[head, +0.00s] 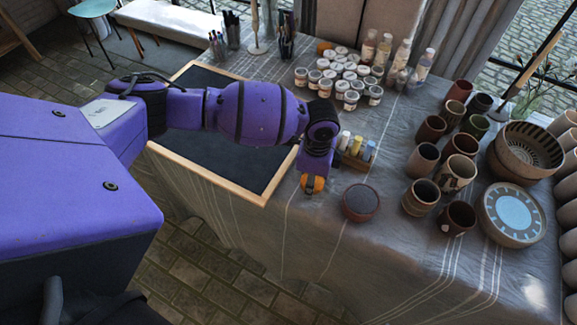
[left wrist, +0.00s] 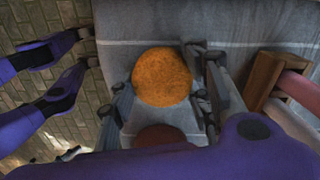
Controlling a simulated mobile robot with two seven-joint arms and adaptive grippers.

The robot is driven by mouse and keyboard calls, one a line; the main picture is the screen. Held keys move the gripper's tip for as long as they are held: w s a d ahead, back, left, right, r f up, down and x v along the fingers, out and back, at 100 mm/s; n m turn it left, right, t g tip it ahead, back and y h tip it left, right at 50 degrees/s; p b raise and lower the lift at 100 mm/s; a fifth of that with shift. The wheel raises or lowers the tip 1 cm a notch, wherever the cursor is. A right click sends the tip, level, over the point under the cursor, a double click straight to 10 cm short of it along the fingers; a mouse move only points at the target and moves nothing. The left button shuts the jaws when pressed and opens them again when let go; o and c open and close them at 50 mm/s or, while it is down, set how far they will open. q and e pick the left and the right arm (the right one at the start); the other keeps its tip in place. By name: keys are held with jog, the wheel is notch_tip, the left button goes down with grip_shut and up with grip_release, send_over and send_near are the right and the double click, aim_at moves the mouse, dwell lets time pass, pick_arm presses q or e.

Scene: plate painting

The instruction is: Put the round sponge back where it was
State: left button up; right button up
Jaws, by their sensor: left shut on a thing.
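The round orange sponge (head: 312,184) is at the tip of my left gripper (head: 313,189), near the front edge of the cloth-covered table (head: 300,235). The left wrist view shows the sponge (left wrist: 162,77) between the grey fingers of that gripper (left wrist: 160,90), which is shut on it. I cannot tell whether the sponge touches the cloth or is held just above it.
A round brown dish (head: 361,203) stands right of the sponge. A wooden holder with coloured sticks (head: 356,152) is just behind. A wood-framed black board (head: 215,160) lies left. Several paint jars (head: 345,75), brown cups (head: 421,197) and bowls (head: 511,215) stand behind and right. The front right cloth is clear.

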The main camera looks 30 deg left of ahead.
pick_arm(q)
jog(key=shift+w, duration=0.1)
jog(key=shift+f, duration=0.15)
jog(key=o, duration=1.1)
notch_tip(320, 180, up, 12)
jog(key=p, duration=0.1)
jog(key=shift+r, duration=0.25)
